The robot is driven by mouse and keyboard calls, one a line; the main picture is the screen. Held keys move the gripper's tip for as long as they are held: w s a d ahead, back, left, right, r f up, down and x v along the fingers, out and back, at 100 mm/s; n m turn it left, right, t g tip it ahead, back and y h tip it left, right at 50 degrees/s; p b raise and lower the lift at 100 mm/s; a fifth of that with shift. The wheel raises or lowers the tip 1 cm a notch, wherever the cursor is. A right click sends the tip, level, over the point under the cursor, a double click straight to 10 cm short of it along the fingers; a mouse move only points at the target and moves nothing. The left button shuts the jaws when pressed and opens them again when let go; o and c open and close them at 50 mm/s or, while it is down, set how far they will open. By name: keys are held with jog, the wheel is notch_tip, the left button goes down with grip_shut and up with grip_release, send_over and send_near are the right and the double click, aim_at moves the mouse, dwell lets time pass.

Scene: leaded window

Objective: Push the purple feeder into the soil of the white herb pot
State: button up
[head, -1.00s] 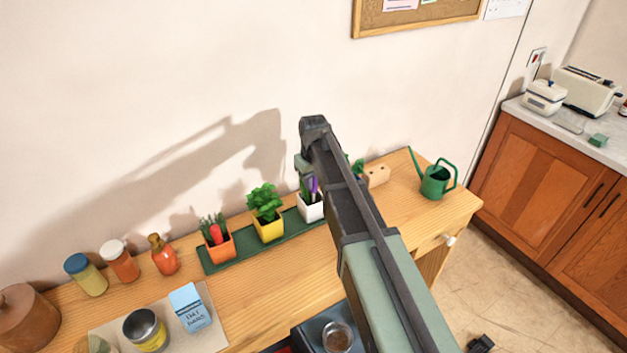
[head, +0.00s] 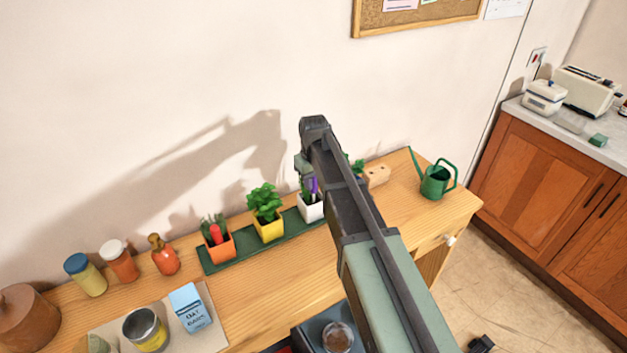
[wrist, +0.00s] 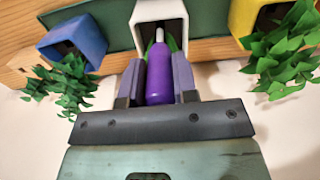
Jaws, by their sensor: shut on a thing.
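The purple feeder (wrist: 159,75) is between the fingers of my gripper (wrist: 160,80) in the wrist view, and the gripper is shut on it. Its pale tip points into the white herb pot (wrist: 160,12). Green leaves show beside the feeder at the pot. In the head view the feeder (head: 314,186) stands over the white pot (head: 311,210), partly hidden by my arm. I cannot tell how deep the tip is in the soil.
The pot stands on a green mat (head: 285,232) next to a yellow pot (head: 268,230) and an orange pot (head: 219,248). A blue pot (wrist: 75,42) is on the other side. A green watering can (head: 435,182) stands at the right end of the table.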

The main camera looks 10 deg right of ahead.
aim_at(314, 192)
jog(key=shift+f+b, duration=2.3)
jog(key=shift+f, duration=0.05)
jog(key=o, duration=0.8)
notch_tip(314, 192, up, 11)
jog(key=p, duration=1.1)
jog(key=shift+r, duration=0.1)
